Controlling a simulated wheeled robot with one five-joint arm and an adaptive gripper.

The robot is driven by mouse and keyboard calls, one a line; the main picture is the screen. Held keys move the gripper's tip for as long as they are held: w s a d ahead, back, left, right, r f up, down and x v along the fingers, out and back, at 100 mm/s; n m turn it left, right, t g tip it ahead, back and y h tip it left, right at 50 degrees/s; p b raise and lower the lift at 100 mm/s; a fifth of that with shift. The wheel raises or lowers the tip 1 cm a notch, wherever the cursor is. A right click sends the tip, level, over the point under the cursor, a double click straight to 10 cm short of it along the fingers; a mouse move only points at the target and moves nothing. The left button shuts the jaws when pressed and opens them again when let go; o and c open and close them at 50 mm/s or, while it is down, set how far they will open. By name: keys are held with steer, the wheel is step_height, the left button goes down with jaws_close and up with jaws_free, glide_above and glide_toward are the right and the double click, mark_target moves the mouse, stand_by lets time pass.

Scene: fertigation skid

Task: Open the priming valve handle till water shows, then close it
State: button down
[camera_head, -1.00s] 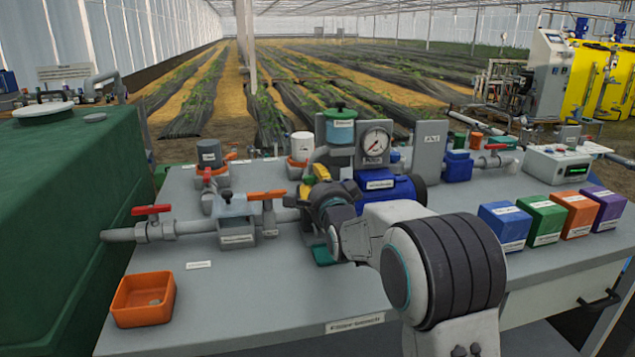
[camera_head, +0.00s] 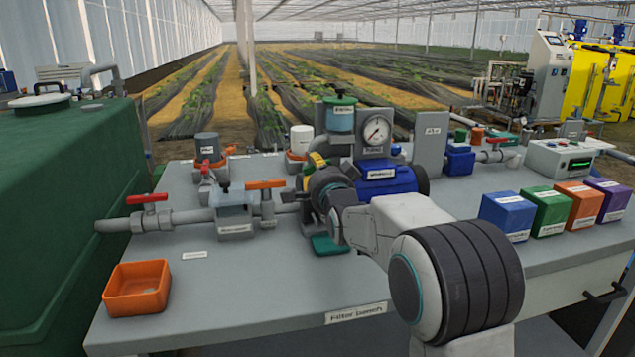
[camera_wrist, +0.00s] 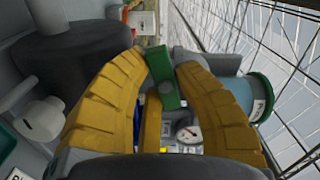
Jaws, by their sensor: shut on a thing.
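My gripper (camera_head: 318,163) is at the pump in the middle of the bench, below the teal-capped pot. In the wrist view its yellow fingers (camera_wrist: 165,85) are shut on a green handle (camera_wrist: 164,70), which I take for the priming valve handle. The handle stands between the fingertips, and its base is hidden. The teal-capped pot (camera_head: 340,118) shows at the right in the wrist view (camera_wrist: 232,90). I cannot make out water in either view.
A pressure gauge (camera_head: 376,130) and blue motor (camera_head: 386,180) stand behind my wrist. Red-handled (camera_head: 148,198) and orange-handled (camera_head: 265,185) valves sit on the left pipe. An orange tray (camera_head: 137,308) is front left; coloured boxes (camera_head: 507,217) stand right. The front bench is mostly clear.

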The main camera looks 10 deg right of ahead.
steer(key=n+b, duration=0.1)
steer(key=b, duration=0.1)
steer(key=f+n+b, duration=0.1)
steer(key=b, duration=0.2)
steer(key=shift+n, duration=0.4)
steer(key=n+b, duration=0.3)
steer(key=shift+d+r+n+b, duration=0.1)
steer(key=shift+r+n+b, duration=0.2)
steer(key=shift+r, duration=0.05)
steer(key=n, duration=0.3)
steer(key=n+b, duration=0.1)
steer(key=shift+r+n, duration=0.45)
steer(key=shift+n, duration=1.85)
steer(key=c, duration=0.9)
jaws_free()
steer(key=shift+c, duration=0.2)
steer(key=shift+s, duration=0.1)
steer(key=s, duration=1.1)
steer(key=shift+s, duration=0.35)
